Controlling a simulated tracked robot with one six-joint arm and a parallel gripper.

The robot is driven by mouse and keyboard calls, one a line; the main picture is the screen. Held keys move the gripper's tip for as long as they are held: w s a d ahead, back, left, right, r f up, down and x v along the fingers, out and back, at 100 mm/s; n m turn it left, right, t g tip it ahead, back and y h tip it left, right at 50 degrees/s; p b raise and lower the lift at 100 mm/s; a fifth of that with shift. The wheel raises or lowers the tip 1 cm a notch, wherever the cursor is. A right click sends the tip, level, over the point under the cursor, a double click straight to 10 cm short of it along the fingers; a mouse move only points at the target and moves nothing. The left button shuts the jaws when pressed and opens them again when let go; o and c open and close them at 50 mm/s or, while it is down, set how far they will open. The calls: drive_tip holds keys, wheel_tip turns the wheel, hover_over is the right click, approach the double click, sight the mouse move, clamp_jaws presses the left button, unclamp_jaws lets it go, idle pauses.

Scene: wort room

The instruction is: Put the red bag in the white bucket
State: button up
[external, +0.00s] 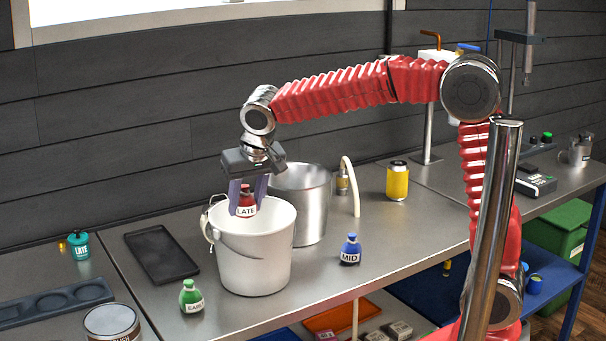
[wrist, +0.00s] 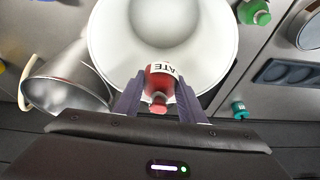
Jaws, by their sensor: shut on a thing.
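The red bag (external: 245,202), with a white label reading LATE, is between the fingers of my gripper (external: 247,208). The gripper is shut on it. In the external view the bag hangs at the mouth of the white bucket (external: 252,262), toward its back rim. In the wrist view the red bag (wrist: 160,82) shows between the two purple fingers (wrist: 160,104), with the open white bucket (wrist: 105,50) beneath it. The inside of the bucket looks empty in the wrist view. Whether the bag's bottom is below the rim cannot be told.
A metal pot (external: 310,205) stands close behind the bucket. A blue MID bag (external: 350,250), a green EARLY bag (external: 191,297) and a teal LATE container (external: 79,246) stand around it. A black tray (external: 161,254) lies left. A yellow can (external: 397,181) and curved pale tube (external: 354,190) are further right.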

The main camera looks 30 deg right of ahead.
wheel_tip(320, 180, down, 5)
drive_tip(key=shift+r, duration=0.2)
drive_tip(key=shift+f, duration=3.1)
drive_tip(key=shift+f, duration=1.9)
drive_tip(key=o, duration=1.1)
drive_tip(key=shift+f, duration=0.1)
